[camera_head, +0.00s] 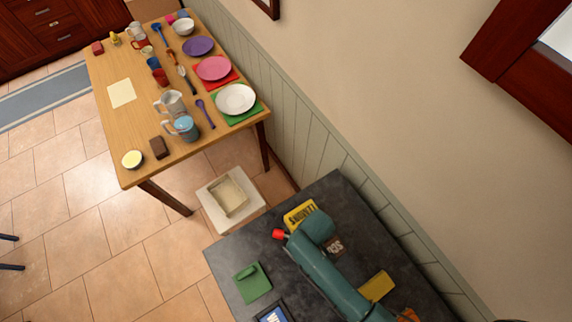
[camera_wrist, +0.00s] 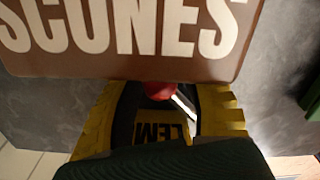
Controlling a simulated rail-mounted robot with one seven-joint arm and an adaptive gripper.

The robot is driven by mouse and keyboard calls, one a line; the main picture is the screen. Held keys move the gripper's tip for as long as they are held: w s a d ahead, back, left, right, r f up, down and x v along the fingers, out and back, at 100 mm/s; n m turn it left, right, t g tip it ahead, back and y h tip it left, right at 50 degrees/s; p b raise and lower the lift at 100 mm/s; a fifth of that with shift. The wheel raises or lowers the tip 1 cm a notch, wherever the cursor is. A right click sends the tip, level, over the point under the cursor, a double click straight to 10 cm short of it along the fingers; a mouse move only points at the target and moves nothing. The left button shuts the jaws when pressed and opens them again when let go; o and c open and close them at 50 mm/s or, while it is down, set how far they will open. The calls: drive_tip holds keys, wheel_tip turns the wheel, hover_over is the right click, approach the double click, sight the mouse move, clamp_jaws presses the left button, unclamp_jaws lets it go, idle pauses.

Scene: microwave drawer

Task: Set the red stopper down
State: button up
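The red stopper (camera_head: 278,234) shows as a small red piece at the end of my arm, above the left part of the dark grey counter. In the wrist view the red stopper (camera_wrist: 159,90) sits between my fingertips, its far side partly hidden by the brown SCONES box. My gripper (camera_head: 287,236), with yellow and black fingers in the wrist view (camera_wrist: 160,97), appears shut on it. I cannot tell how high the stopper is above the counter.
A green item (camera_head: 252,282) lies at the front left. A white bin (camera_head: 205,200) and a wooden table (camera_head: 110,130) with dishes are beyond.

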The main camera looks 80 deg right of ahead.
clamp_jaws()
